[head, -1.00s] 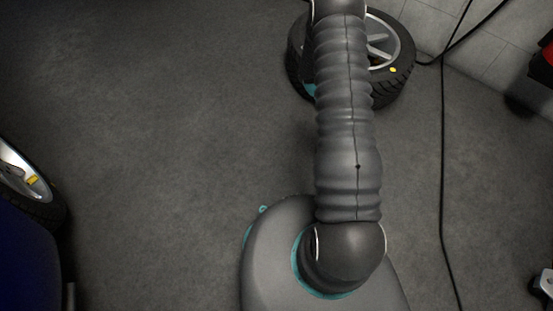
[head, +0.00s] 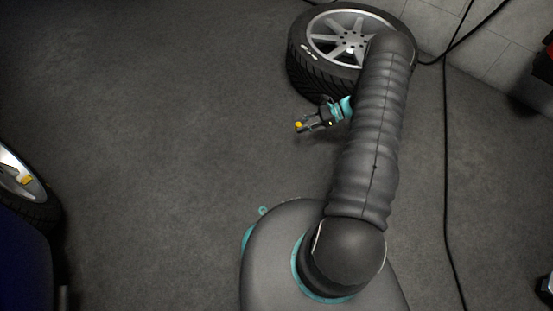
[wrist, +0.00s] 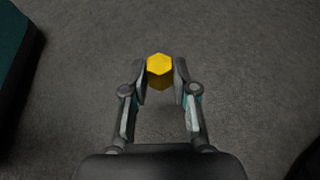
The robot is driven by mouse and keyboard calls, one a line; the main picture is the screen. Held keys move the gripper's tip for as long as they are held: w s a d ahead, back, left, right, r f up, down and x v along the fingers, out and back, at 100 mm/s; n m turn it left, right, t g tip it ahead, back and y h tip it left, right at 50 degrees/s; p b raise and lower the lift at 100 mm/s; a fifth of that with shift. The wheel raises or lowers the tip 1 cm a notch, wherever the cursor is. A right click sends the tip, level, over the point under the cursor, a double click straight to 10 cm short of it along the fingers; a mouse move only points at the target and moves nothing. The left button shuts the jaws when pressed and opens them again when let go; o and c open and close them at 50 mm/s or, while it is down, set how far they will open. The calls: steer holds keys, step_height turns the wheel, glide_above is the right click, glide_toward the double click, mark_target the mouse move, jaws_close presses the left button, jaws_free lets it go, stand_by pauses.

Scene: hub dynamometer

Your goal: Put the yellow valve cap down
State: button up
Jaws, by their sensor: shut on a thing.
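The yellow valve cap (wrist: 159,66) is between the fingertips of my gripper (wrist: 160,76) in the wrist view, its hexagonal end facing the camera. My gripper is shut on it. In the head view the cap (head: 298,125) shows as a small yellow spot at the tip of my gripper (head: 303,125), which points left. The gripper is in front of the wheel, and grey floor lies behind the cap in both views. How high the cap is above the floor I cannot tell.
A wheel with a tyre (head: 313,75) lies on the floor at the top. Another wheel (head: 38,205) is at the left edge beside a dark blue body (head: 22,262). A black cable (head: 444,150) runs down the right. The floor left of my gripper (head: 180,130) is clear.

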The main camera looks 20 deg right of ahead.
glide_above(279, 158)
steer(key=shift+m+t, duration=0.4)
step_height(279, 158, down, 7)
steer(key=shift+f, duration=0.15)
steer(key=shift+s+f+b, duration=0.1)
steer(key=shift+f+b, duration=0.5)
steer(key=shift+f, duration=1.35)
steer(key=shift+f, duration=0.2)
steer(key=o, duration=0.9)
steer(key=shift+r, duration=0.1)
